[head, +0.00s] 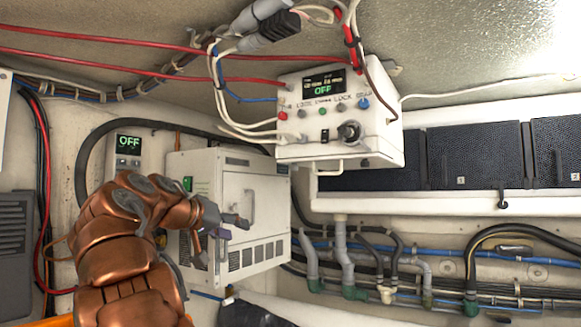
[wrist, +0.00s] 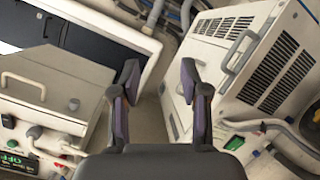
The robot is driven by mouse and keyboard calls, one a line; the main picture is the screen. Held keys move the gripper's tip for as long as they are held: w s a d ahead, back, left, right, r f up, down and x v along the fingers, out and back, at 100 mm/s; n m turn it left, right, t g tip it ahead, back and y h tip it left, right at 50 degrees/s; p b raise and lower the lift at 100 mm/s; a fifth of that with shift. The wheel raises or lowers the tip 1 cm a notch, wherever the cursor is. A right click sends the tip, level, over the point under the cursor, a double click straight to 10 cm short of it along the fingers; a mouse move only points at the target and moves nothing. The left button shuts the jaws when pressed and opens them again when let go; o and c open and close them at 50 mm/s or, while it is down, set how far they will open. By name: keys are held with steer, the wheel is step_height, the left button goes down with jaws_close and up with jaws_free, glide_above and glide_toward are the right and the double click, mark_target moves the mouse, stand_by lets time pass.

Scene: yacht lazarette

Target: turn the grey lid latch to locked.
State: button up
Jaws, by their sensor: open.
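A white control box (head: 300,150) hangs at upper centre in the head view, with a small screen reading OFF and a label that seems to include LOCK. A dark grey knob (head: 349,131) on its front is the likeliest lid latch, though I cannot be sure; its setting is unclear. In the wrist view the box (wrist: 55,85) is at left, with a grey knob (wrist: 35,131) near its edge. My gripper (head: 232,228) is lower left of the box, in front of a white cabinet. In the wrist view my gripper (wrist: 160,78) is open and empty, apart from the box.
The white vented cabinet (head: 262,190) with a handle stands behind my gripper and at right in the wrist view (wrist: 240,65). Red cables (head: 120,38) and white wires run above and into the box. Dark panels (head: 460,155) and grey pipes (head: 345,255) lie to the right.

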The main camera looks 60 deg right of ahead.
step_height(320, 180, up, 9)
steer(key=s+d+m+g+h+p, duration=0.1)
steer(key=s+d+m+g+h, duration=0.1)
steer(key=m, duration=0.2)
steer(key=m+g+h+p, duration=0.1)
steer(key=m+g, duration=0.1)
steer(key=m, duration=0.3)
glide_toward(294, 167)
steer(key=x, duration=0.2)
steer(key=w+p+x, duration=0.1)
steer(key=x, duration=0.6)
steer(key=shift+s+d+p, duration=0.2)
steer(key=shift+d+p, duration=0.2)
steer(key=shift+f, duration=0.1)
jaws_close()
